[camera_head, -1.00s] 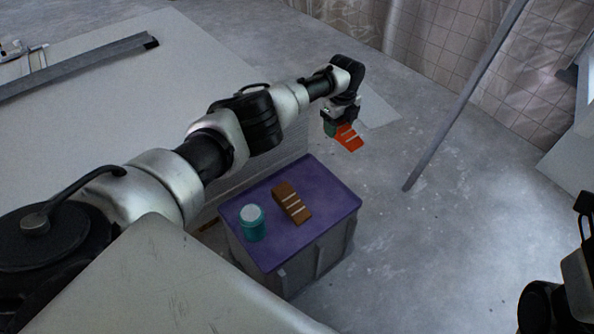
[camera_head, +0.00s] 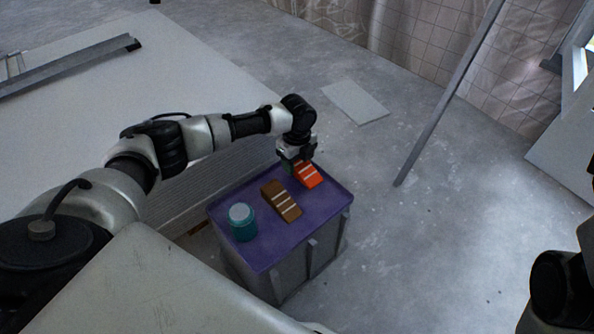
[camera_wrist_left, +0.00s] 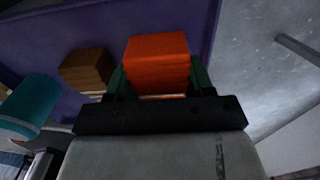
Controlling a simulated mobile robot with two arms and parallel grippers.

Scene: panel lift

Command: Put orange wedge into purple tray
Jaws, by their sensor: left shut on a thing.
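The orange wedge (camera_head: 309,175), bright orange-red with pale stripes, is held by my left gripper (camera_head: 294,166) at the back right of the purple tray (camera_head: 283,247). In the left wrist view the orange wedge (camera_wrist_left: 157,58) sits between the two green fingers, which are shut on it. It overlaps the purple tray (camera_wrist_left: 222,22) in both views. I cannot tell whether its underside touches the tray. The tray lies on top of a grey bin. My right gripper is not in view.
A brown striped wedge (camera_head: 281,201) lies in the tray just left of the orange one. A teal jar with a pale lid (camera_head: 242,221) stands at the tray's left. A large pale panel (camera_head: 190,60) lies behind. A grey pole (camera_head: 450,95) leans at right.

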